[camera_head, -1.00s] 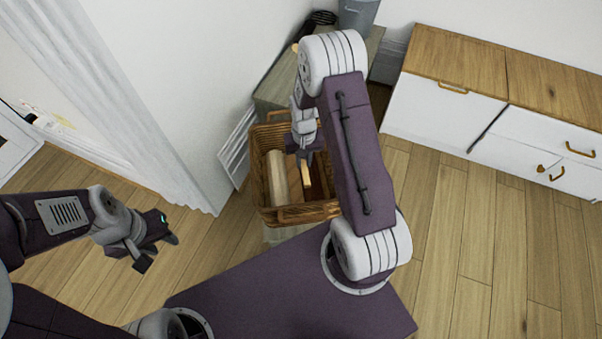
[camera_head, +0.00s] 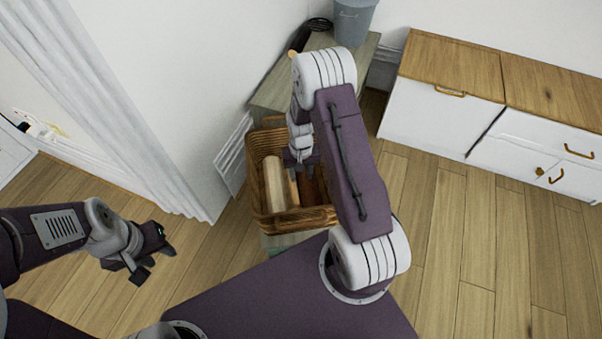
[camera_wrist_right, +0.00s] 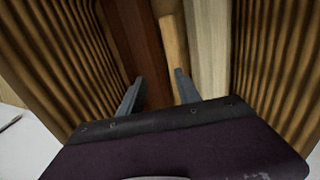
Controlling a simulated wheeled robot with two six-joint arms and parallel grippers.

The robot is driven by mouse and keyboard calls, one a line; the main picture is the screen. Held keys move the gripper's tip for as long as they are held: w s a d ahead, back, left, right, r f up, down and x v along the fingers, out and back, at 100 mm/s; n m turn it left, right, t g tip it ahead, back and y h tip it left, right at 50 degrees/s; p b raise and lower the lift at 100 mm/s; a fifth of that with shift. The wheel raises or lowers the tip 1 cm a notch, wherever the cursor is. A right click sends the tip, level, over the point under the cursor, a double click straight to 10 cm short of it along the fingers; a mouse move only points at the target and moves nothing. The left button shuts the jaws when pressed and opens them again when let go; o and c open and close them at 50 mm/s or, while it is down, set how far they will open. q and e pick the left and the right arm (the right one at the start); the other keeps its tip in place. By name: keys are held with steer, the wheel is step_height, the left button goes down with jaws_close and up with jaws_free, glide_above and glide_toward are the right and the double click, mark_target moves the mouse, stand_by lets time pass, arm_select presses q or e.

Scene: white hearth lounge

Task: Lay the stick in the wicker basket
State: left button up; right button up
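The wicker basket (camera_head: 308,218) stands in the middle of the head view, and its ribbed walls (camera_wrist_right: 55,60) fill both sides of the right wrist view. The tan stick (camera_wrist_right: 172,45) lies inside it, between a dark reddish piece of wood (camera_wrist_right: 138,45) and a pale log (camera_wrist_right: 207,45); its near end is partly hidden by a finger. My right gripper (camera_head: 302,167) is inside or just above the basket, its fingers apart (camera_wrist_right: 157,90) with nothing held between them. My left gripper (camera_head: 157,263) is open and empty, left of the basket.
The pale log (camera_head: 274,183) also shows in the head view. A greenish low stand (camera_head: 277,95) with a grey bucket (camera_head: 354,20) is behind the basket. A white cabinet with a wooden top (camera_head: 450,65) stands right. The wooden floor (camera_head: 460,230) there is clear.

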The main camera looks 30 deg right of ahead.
step_height(320, 180, up, 13)
steer(key=p, duration=0.6)
steer(key=s+a+r+n, duration=0.1)
steer(key=s+a+r, duration=0.2)
steer(key=s, duration=0.3)
steer(key=s+a+r+n+t, duration=0.1)
steer(key=s+a+r+n, duration=0.1)
steer(key=s+a+r, duration=0.2)
step_height(320, 180, up, 2)
steer(key=s, duration=0.2)
steer(key=shift+s+a, duration=0.25)
steer(key=shift+s, duration=0.1)
steer(key=shift+r, duration=0.1)
